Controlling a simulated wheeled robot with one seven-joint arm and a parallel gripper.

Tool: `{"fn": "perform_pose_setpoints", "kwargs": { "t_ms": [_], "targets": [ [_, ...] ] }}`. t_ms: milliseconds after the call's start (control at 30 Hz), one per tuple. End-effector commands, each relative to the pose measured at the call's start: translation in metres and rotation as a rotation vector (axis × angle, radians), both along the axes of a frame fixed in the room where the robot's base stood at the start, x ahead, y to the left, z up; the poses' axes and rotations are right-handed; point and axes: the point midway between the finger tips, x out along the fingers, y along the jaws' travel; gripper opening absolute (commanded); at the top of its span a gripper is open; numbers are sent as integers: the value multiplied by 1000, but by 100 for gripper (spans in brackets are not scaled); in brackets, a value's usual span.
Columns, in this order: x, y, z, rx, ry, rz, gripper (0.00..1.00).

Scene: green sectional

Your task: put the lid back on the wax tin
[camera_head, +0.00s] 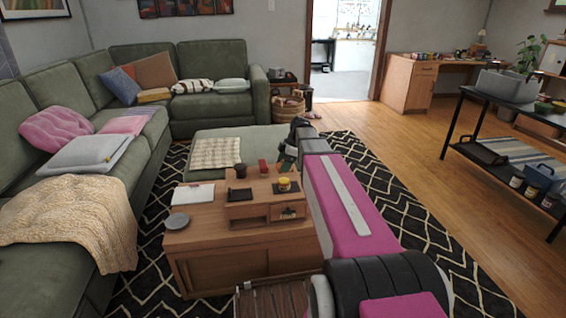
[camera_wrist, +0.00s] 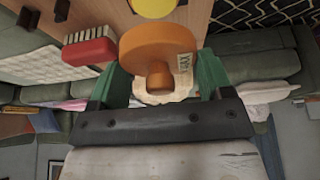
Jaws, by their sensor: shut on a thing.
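My gripper (camera_wrist: 162,72) has green fingers on both sides of an orange round lid (camera_wrist: 150,42) with a small knob toward the wrist camera. A cream patch with dark lettering shows beside the knob. The yellow top of the wax tin (camera_wrist: 153,7) is cut off at the upper edge of the wrist view, just beyond the lid and apart from it in the picture. In the head view the tin (camera_head: 284,184) stands on the small wooden stand. My gripper (camera_head: 287,160) is behind and above it there; I cannot make out the lid.
A red brush (camera_wrist: 90,52) lies beside the lid in the wrist view. The wooden stand (camera_head: 252,208) sits on the cabinet (camera_head: 215,243), with a dark cup (camera_head: 240,170) at its back left. A grey dish (camera_head: 177,221) and white papers (camera_head: 193,193) lie left.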

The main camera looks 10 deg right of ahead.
Motion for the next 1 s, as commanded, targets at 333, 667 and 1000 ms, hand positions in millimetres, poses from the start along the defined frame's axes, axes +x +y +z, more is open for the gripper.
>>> {"fn": "perform_pose_setpoints", "kwargs": {
  "t_ms": [333, 667, 1000],
  "targets": [
    [0, 0, -29, 1, 0, -1, 51],
    [0, 0, -51, 0, 1, 0, 51],
    [0, 0, -54, 0, 0, 0, 51]
  ]
}}
